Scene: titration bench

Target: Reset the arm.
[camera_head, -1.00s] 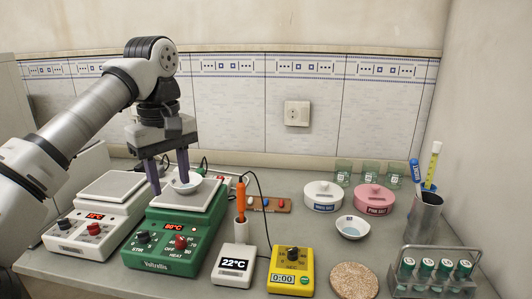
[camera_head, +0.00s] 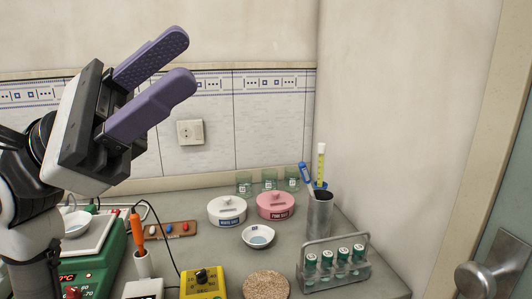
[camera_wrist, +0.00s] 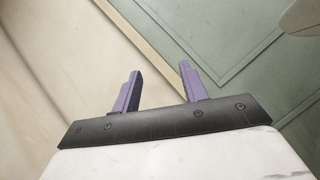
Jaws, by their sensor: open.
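My gripper (camera_head: 168,80) is raised high at the left of the head view, well above the bench, with its purple fingers pointing up and to the right. The fingers are apart and nothing is between them. In the wrist view my gripper (camera_wrist: 160,82) also shows open and empty, with a pale wall and a green panelled surface beyond it. A white bowl (camera_head: 76,222) rests on the green hotplate (camera_head: 112,255) at the lower left, partly behind my arm.
The bench holds a white lidded pot (camera_head: 227,210), a pink lidded pot (camera_head: 275,205), a small bowl (camera_head: 258,236), a yellow timer (camera_head: 203,284), a cork mat (camera_head: 266,284), a vial rack (camera_head: 335,262) and a metal cup (camera_head: 320,215). A door handle (camera_head: 490,277) is at the right.

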